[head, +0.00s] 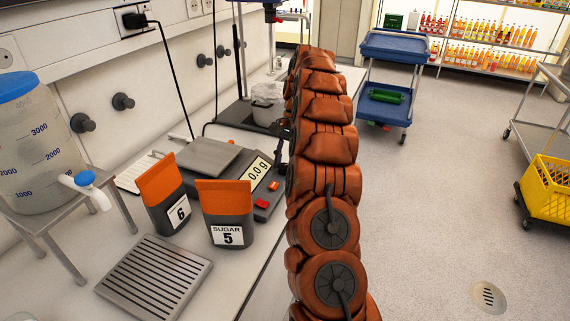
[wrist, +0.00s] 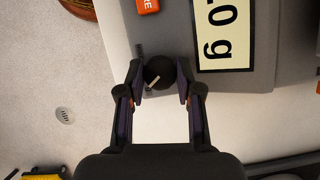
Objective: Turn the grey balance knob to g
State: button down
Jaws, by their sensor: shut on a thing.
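The balance (head: 205,156) stands on the bench, with a metal pan and a display (head: 259,174) reading "0.0 g". In the wrist view its display (wrist: 223,32) shows sideways with "0 g" visible. The knob (wrist: 158,73) is dark and round with a pale pointer line, on the balance's edge beside the display. My gripper (wrist: 160,80) has one finger on each side of the knob and is shut on it. In the head view my arm hides the knob, and the gripper is mostly hidden beside the balance.
Two pouches with orange tops, marked 6 (head: 167,195) and "SUGAR 5" (head: 226,212), stand in front of the balance. A slotted metal tray (head: 155,277) and a water container (head: 35,145) are at the left. A blue cart (head: 385,85) stands on the floor beyond my arm.

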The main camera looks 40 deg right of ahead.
jog(key=shift+n, duration=0.7)
jog(key=shift+g, duration=0.3)
jog(key=c, duration=0.8)
grip_release()
jog(key=shift+o, duration=0.2)
